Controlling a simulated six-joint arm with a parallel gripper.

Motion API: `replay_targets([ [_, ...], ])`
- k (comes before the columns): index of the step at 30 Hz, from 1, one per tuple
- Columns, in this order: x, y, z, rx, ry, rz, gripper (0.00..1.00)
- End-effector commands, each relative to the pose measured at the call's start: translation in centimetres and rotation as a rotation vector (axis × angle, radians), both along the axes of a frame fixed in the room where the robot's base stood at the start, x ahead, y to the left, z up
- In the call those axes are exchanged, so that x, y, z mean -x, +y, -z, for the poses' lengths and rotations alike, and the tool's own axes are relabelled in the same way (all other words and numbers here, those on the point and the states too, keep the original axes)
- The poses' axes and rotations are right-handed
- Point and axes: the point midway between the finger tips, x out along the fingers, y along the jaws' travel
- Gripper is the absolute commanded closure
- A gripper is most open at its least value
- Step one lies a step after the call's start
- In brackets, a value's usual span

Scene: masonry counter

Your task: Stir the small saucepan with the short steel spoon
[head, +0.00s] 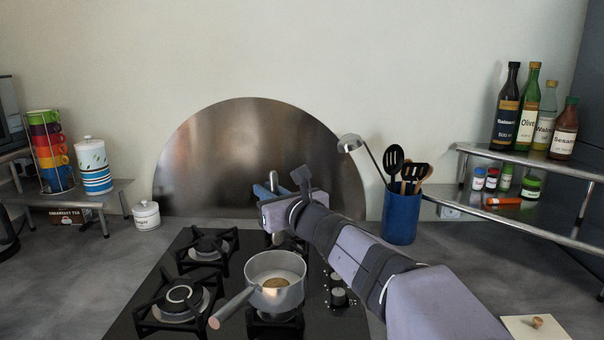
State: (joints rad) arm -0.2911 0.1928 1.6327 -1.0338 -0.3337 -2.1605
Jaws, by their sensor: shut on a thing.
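The small saucepan (290,297) is grey steel and stands on the front right burner of the hob. Its wood-tipped handle points to the lower left, and a small brownish patch shows inside. My gripper (268,190) is above and behind the saucepan, in front of the steel splashback. It is shut on a thin upright silver piece, which looks like the handle of the short steel spoon (273,179).
A blue utensil pot (401,217) with a ladle and dark turners stands right of my arm. Bottles (507,110) and spice jars fill the right shelf. Mugs (53,150), a striped canister (94,167) and a white jar (146,215) are at left.

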Motion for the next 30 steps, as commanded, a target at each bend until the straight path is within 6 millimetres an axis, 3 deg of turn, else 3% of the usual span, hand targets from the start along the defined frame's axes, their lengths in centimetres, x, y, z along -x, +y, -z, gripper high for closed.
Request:
replay_targets([
  [6,0.7,1.0,-0.4,0.004,0.012,-0.049,1.00],
  [17,0.7,1.0,-0.4,0.007,0.025,-0.050,1.00],
  [30,0.5,1.1,1.2,0.005,0.024,-0.050,1.00],
])
